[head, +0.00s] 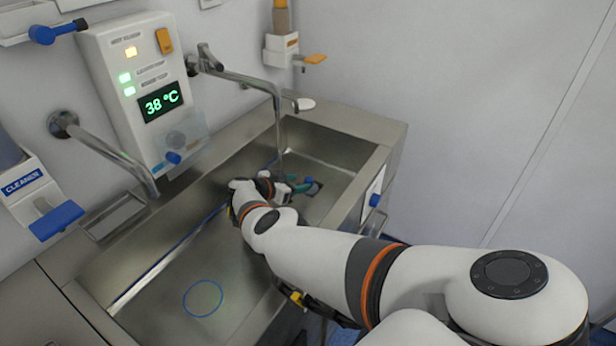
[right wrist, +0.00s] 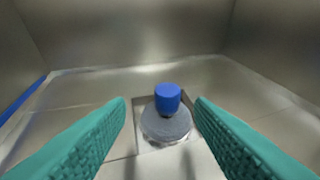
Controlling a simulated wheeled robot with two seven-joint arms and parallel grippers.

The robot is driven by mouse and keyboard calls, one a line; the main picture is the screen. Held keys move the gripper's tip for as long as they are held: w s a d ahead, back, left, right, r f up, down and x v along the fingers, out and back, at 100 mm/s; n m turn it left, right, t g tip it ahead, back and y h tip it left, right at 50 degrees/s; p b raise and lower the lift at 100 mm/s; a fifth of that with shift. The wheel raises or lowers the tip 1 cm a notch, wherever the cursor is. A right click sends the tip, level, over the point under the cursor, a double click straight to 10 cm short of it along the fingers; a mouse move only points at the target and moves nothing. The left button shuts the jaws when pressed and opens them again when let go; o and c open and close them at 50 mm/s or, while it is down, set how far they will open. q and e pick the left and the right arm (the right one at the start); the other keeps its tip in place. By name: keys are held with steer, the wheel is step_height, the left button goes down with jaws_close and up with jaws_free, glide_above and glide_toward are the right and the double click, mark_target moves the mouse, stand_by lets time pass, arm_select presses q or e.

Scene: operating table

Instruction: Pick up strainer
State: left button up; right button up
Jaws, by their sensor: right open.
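The strainer (right wrist: 166,122) is a round grey disc with an upright blue knob (right wrist: 168,97). It sits in a square recess in the sink floor. My right gripper (right wrist: 160,118) is open, its two teal fingers on either side of the strainer in the right wrist view, with the knob centred beyond their tips. The fingers do not appear to touch it. In the head view my right gripper (head: 297,184) reaches low into the far end of the sink, and the strainer is hard to make out beside it. My left gripper is not in view.
The steel sink (head: 340,138) has walls around my right gripper. A faucet (head: 279,125) hangs down close to it, with another faucet (head: 105,148) at left. A blue ring (head: 203,299) lies on the near sink floor. A 38 °C control panel (head: 140,88) is on the wall.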

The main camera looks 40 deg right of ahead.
mark_target(306, 182)
steer(key=x, duration=0.2)
steer(key=b+x, duration=0.1)
steer(key=x, duration=0.1)
steer(key=shift+s+r, duration=0.1)
steer(key=shift+s, duration=0.3)
steer(key=shift+d, duration=0.55)
steer(key=shift+c, duration=0.7)
jaws_close()
